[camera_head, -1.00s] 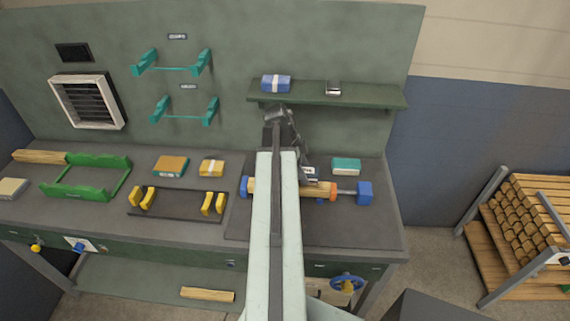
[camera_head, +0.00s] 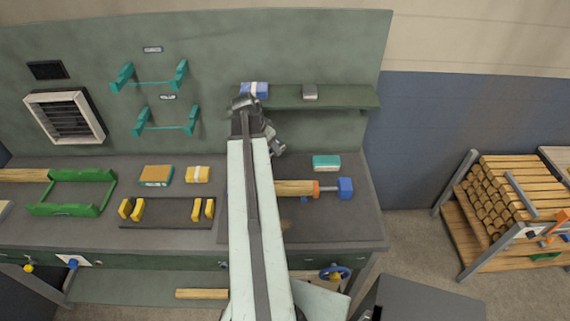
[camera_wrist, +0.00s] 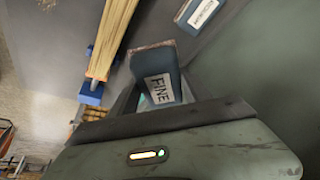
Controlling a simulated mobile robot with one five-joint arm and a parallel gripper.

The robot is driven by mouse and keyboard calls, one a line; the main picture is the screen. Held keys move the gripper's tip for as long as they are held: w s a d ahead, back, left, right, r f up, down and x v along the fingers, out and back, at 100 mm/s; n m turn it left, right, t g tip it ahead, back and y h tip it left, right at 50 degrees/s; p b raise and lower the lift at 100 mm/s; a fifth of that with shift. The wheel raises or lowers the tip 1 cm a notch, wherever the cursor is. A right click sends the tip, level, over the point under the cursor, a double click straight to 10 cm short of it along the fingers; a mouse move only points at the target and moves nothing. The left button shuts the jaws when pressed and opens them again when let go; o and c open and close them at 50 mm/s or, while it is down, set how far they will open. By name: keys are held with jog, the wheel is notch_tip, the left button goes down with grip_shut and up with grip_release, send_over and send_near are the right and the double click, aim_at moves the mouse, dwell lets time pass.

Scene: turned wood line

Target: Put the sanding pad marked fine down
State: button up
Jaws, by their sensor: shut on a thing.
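The sanding pad marked FINE (camera_wrist: 158,78) shows in the wrist view, blue-grey with a white label and a brownish edge. My gripper (camera_head: 275,146) is shut on it, above the right part of the bench. In the head view I cannot make out the held pad beside my arm. In the wrist view the pad appears tilted. A second labelled pad (camera_wrist: 204,13) lies beyond it at the upper right, its word too blurred to read. A teal pad (camera_head: 326,162) lies on the bench right of my gripper.
A wooden bar (camera_head: 295,188) sits in a clamp with a blue end block (camera_head: 345,188). Orange-brown (camera_head: 156,175) and yellow (camera_head: 197,174) blocks lie left. Bare bench shows around the teal pad.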

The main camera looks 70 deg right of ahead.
jog(key=b, duration=1.5)
send_near(287, 167)
jog(key=a+f, duration=0.1)
jog(key=w+a+f, duration=0.1)
jog(key=a+f, duration=0.1)
jog(key=w+a+f, duration=0.1)
jog(key=a+f, duration=0.1)
jog(key=shift+w+f, duration=0.1)
jog(key=shift+f, duration=0.1)
jog(key=d, duration=0.2)
jog(key=s+d+r+p, duration=0.1)
jog(key=shift+s+d, duration=0.35)
jog(key=shift+d, duration=0.25)
jog(key=d, duration=0.1)
jog(key=s+d, duration=0.1)
jog(key=d, duration=0.1)
jog(key=shift+s, duration=0.1)
jog(key=shift+b+x, duration=0.6)
jog(key=shift+x, duration=0.2)
jog(key=shift+a+r, duration=0.15)
jog(key=shift+a, duration=0.05)
jog(key=shift+s, duration=0.1)
jog(key=o, duration=1.3)
